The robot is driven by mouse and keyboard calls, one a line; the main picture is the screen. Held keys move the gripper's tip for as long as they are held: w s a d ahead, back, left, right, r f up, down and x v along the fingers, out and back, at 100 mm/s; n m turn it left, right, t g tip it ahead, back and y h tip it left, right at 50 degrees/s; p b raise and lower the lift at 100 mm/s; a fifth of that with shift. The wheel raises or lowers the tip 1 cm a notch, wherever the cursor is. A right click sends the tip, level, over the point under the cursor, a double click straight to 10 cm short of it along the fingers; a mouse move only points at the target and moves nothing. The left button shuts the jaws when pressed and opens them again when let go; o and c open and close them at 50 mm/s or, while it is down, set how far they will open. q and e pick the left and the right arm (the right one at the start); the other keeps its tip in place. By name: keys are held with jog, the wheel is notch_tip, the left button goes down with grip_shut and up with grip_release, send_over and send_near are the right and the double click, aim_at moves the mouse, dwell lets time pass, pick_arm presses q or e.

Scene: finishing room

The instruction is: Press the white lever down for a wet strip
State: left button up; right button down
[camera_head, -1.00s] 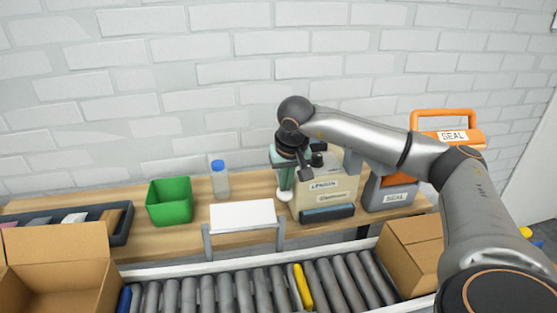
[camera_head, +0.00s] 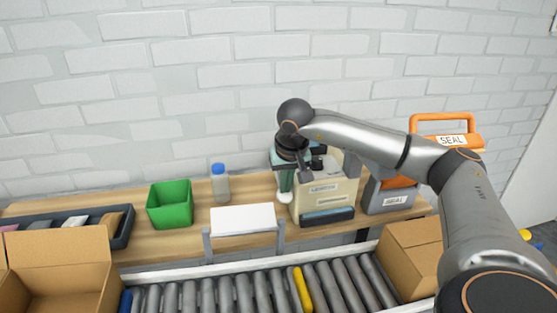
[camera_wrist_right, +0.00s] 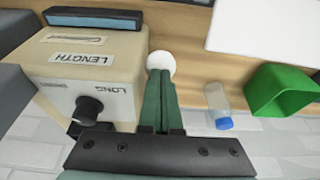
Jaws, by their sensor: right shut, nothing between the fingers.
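The white lever's round knob (camera_head: 284,197) shows at the left side of a beige dispenser (camera_head: 323,196), which is labelled LENGTH in the wrist view (camera_wrist_right: 92,65). My right gripper (camera_head: 285,184) points down just over the knob, with its green fingers shut and empty. In the right wrist view the closed fingertips (camera_wrist_right: 158,76) lie against or right over the white knob (camera_wrist_right: 161,62); I cannot tell whether they touch. The rest of the lever is hidden. A black dial (camera_wrist_right: 88,109) sits on the dispenser. My left gripper is not in view.
A white-topped stand (camera_head: 243,218), a bottle (camera_head: 220,184) and a green bin (camera_head: 170,205) are left of the dispenser. An orange-handled SEAL device (camera_head: 390,200) is close on its right. A roller conveyor (camera_head: 220,293) with open cartons (camera_head: 60,255) runs in front.

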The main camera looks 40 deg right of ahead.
jog(key=shift+w+d+r+p, duration=0.15)
jog(key=shift+r+p, duration=0.4)
jog(key=shift+r, duration=0.4)
jog(key=shift+w+r+p, duration=0.15)
jog(key=shift+r+p, duration=0.45)
jog(key=shift+r, duration=0.1)
jog(key=r+p, duration=0.1)
jog(key=r, duration=0.1)
jog(key=w+r+p, duration=0.1)
jog(key=p, duration=0.1)
jog(key=r+p, duration=0.2)
jog(key=shift+w+d+r, duration=0.15)
jog(key=shift+d+r, duration=0.2)
jog(key=shift+d, duration=0.05)
notch_tip(320, 180, up, 5)
jog(key=shift+p, duration=1.2)
